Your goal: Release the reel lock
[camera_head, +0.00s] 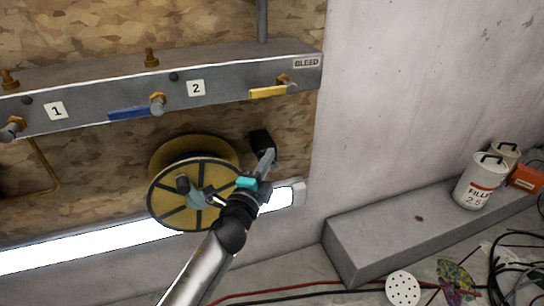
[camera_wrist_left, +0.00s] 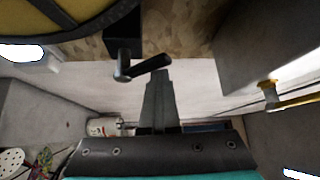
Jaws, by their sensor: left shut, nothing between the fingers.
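The cable reel (camera_head: 167,205) has yellow-tan flanges with dark spokes and a hub crank, and is mounted on the board. The reel lock shows as a black block (camera_head: 260,139) just right of the reel. In the left wrist view the block (camera_wrist_left: 122,40) carries a dark lever (camera_wrist_left: 146,68) slanting up to the right. My left gripper (camera_head: 269,156) is shut and empty, its fingertips at the lock. In the left wrist view its fingertips (camera_wrist_left: 160,74) lie just below the lever's right end; I cannot tell if they touch. My right gripper is not in view.
Above the reel runs a grey manifold (camera_head: 225,80) with a blue valve handle (camera_head: 128,113) and a yellow one (camera_head: 267,92). A lit lamp strip (camera_head: 80,246) runs below the reel. A grey ledge (camera_head: 400,220) with a white filler tin (camera_head: 480,182) stands right. Cables lie on the floor.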

